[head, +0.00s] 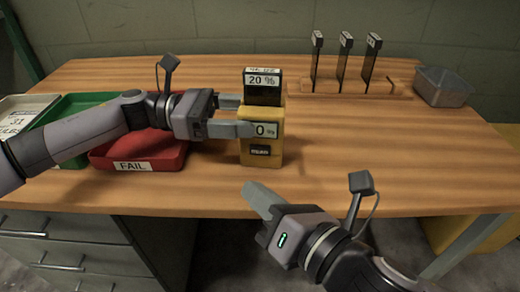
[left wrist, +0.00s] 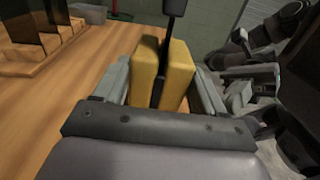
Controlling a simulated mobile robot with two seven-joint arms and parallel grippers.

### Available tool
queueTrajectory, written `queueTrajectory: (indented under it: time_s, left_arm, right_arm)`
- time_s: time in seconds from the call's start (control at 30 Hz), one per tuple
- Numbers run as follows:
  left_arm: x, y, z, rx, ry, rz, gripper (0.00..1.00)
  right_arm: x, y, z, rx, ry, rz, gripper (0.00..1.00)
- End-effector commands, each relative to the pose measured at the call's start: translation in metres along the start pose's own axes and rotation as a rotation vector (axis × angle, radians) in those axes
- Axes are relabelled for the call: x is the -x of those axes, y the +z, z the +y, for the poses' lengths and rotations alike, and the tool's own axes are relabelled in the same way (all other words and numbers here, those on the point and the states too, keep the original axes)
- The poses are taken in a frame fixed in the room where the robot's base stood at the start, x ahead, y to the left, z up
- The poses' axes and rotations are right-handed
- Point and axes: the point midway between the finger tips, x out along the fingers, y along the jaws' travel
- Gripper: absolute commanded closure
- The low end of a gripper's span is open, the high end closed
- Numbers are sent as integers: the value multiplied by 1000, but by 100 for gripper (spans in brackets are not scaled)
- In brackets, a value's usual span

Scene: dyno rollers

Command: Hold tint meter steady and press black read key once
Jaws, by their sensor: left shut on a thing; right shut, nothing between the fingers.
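The yellow tint meter (head: 247,151) stands upright on the wooden table. A dark tint sample (head: 263,94) labelled 20 % sticks up from its top slot. The black read key (head: 260,150) is low on its front face, uncovered. My left gripper (head: 246,115) is shut on the meter from the left; one finger hides part of the display (head: 266,130), where a 0 shows. In the left wrist view the yellow meter (left wrist: 147,70) sits between the two fingers. My right gripper (head: 252,193) is shut and empty, in front of and below the meter, apart from the key.
A red FAIL tray (head: 135,166) and a green tray (head: 72,110) lie at the left, by a white box (head: 22,113). Table right of the meter is clear.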

Motion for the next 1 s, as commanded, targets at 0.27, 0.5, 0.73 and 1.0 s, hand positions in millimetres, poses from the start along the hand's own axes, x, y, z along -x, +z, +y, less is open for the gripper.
queueTrajectory:
  time_s: [0.27, 0.5, 0.73, 1.0]
  left_arm:
    - [0, 0, 0, 0, -1, 0, 0]
    - [2, 0, 0, 0, 0, 0, 0]
    - [34, -1, 1, 2, 5, 1, 0]
    - [91, -1, 0, 1, 3, 0, 0]
  right_arm:
    - [0, 0, 0, 0, 0, 0, 100]
    - [0, 0, 0, 0, 0, 0, 100]
    - [0, 0, 0, 0, 0, 0, 100]
    - [0, 0, 0, 0, 0, 0, 100]
